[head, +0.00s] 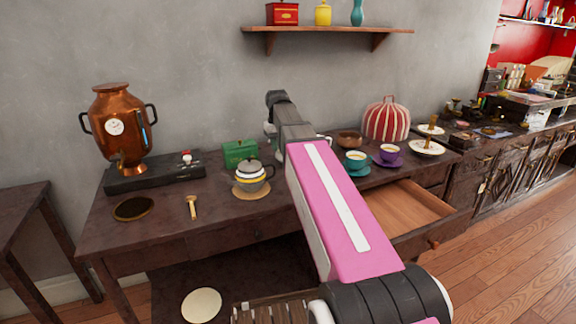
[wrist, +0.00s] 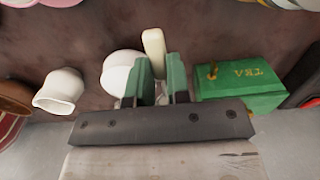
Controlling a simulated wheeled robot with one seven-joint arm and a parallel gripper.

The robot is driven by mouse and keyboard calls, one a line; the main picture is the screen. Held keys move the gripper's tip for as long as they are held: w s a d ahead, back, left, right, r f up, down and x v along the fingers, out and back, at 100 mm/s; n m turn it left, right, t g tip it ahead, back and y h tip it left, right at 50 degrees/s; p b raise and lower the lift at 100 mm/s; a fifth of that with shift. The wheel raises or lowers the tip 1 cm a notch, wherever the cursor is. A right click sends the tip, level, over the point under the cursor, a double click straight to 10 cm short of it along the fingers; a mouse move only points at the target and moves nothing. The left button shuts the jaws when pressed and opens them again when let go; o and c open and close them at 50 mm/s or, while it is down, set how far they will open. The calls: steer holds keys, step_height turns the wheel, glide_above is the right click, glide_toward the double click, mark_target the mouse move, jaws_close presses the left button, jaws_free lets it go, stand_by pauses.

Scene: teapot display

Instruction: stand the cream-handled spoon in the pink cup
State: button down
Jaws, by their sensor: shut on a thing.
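In the wrist view my gripper (wrist: 160,70) has its two green fingers shut on the cream-handled spoon, whose pale handle (wrist: 153,41) sticks out past the fingertips. In the head view my gripper is hidden behind my pink arm, near the back of the table. I cannot make out the pink cup for certain. A pale pink edge (wrist: 40,3) is cut off at the top left of the wrist view, and I cannot tell if it belongs to the cup.
A white vessel (wrist: 122,72) stands close beside the fingers, with another (wrist: 60,92) to its left. A green tea box (wrist: 238,87) is to their right. The teapot (head: 250,178), teal cup (head: 356,158) and purple cup (head: 389,153) stand on the table. A drawer (head: 400,205) is open.

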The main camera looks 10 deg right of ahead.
mark_target(278, 173)
steer(key=shift+f, duration=4.8)
steer(key=shift+f, duration=0.1)
steer(key=c, duration=1.1)
jaws_free()
